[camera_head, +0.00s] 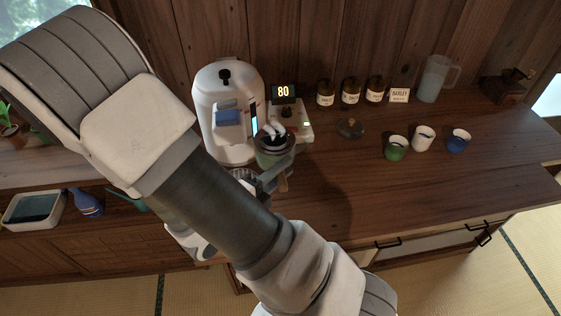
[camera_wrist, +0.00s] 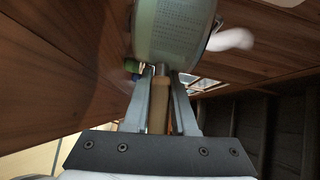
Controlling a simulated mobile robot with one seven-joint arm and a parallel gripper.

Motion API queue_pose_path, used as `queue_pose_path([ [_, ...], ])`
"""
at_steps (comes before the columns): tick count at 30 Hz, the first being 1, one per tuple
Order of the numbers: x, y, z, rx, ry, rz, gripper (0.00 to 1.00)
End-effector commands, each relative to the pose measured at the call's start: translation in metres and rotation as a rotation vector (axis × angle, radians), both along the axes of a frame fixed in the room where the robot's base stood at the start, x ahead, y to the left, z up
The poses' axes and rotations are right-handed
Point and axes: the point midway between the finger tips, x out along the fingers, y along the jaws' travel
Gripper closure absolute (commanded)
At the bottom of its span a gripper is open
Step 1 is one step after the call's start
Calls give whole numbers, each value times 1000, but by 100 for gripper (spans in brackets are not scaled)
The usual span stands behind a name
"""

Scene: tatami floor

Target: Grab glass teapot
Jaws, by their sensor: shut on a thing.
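The glass teapot (camera_head: 272,152) is at the back left of the wooden counter, in front of the white dispenser. It has a greenish round body and a wooden side handle (camera_head: 284,183). In the wrist view its body (camera_wrist: 172,30) is just beyond my fingertips, and the brown handle (camera_wrist: 158,105) runs back between the fingers. My gripper (camera_head: 272,180) is shut on this handle; it also shows in the wrist view (camera_wrist: 161,84). My arm hides part of the area below the teapot. I cannot tell whether the teapot is touching the surface under it.
The white dispenser (camera_head: 225,140) and a unit with an "80" display (camera_head: 285,95) stand close behind. A glass lid (camera_head: 350,128), several jars (camera_head: 350,91), a pitcher (camera_head: 434,80) and green (camera_head: 396,151), white (camera_head: 423,140) and blue (camera_head: 458,142) cups are rightward. The front right counter is clear.

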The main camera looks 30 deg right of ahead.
Motion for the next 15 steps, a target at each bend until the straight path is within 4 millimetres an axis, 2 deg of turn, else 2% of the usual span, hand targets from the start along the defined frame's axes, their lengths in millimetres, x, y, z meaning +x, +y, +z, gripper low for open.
queue_pose_path([
  [1, -1, -1, 6, -4, 1, -1, 100],
  [15, -6, -9, 8, -1, 2, -3, 100],
])
